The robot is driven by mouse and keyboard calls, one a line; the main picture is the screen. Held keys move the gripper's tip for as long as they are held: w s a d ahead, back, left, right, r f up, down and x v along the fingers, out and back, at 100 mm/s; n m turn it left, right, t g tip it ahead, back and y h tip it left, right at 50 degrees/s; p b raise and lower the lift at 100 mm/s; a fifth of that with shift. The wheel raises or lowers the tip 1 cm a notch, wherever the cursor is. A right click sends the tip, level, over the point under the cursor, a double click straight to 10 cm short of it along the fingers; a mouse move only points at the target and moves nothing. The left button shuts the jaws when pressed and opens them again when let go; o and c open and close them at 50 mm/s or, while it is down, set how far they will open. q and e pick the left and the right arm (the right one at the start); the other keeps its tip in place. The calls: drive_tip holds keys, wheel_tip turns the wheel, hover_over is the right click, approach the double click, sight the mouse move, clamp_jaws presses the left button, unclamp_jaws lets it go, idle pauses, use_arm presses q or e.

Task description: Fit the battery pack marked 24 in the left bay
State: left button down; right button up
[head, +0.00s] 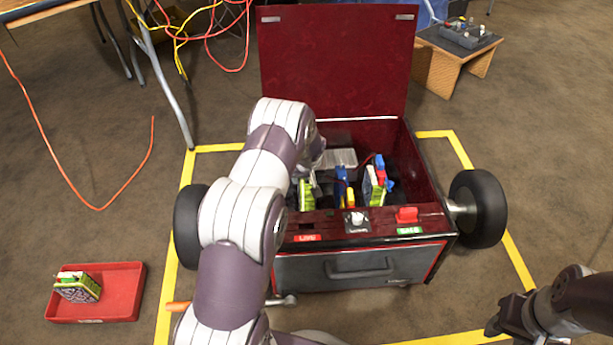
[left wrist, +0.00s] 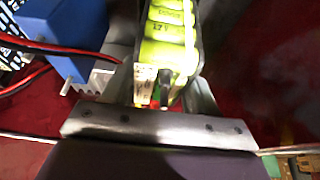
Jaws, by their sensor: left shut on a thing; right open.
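My left gripper (head: 314,180) reaches down into the left part of the open dark red box (head: 335,15), partly hidden by my arm. It is shut on a green battery pack (head: 306,195). The left wrist view shows this pack (left wrist: 172,35) between the fingers, its yellow-green cells facing up. Its number cannot be made out, and whether it is seated is hidden. A second pack (head: 373,188) stands in the right part of the box. A third pack (head: 78,288) sits in the red tray (head: 122,306). My right gripper (head: 508,317) is open and empty at the lower right.
The front panel has a red switch (head: 407,214) above a green label and a white knob (head: 355,218). Blue and yellow parts (head: 343,190) stand mid-box; a blue block with red and black wires (left wrist: 72,50) is close left of the gripper. Wheels flank the box.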

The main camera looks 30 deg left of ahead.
use_arm(q)
drive_tip(key=shift+w+f+b, duration=0.1)
drive_tip(key=shift+f+b, duration=0.6)
drive_tip(key=shift+f, duration=0.1)
drive_tip(key=shift+c, duration=1.2)
unclamp_jaws()
drive_tip(key=shift+s+f, duration=0.1)
drive_tip(key=shift+s, duration=0.1)
drive_tip(key=p+v, duration=0.7)
drive_tip(key=v, duration=0.5)
drive_tip(key=shift+w+r, duration=0.1)
drive_tip(key=shift+r, duration=0.25)
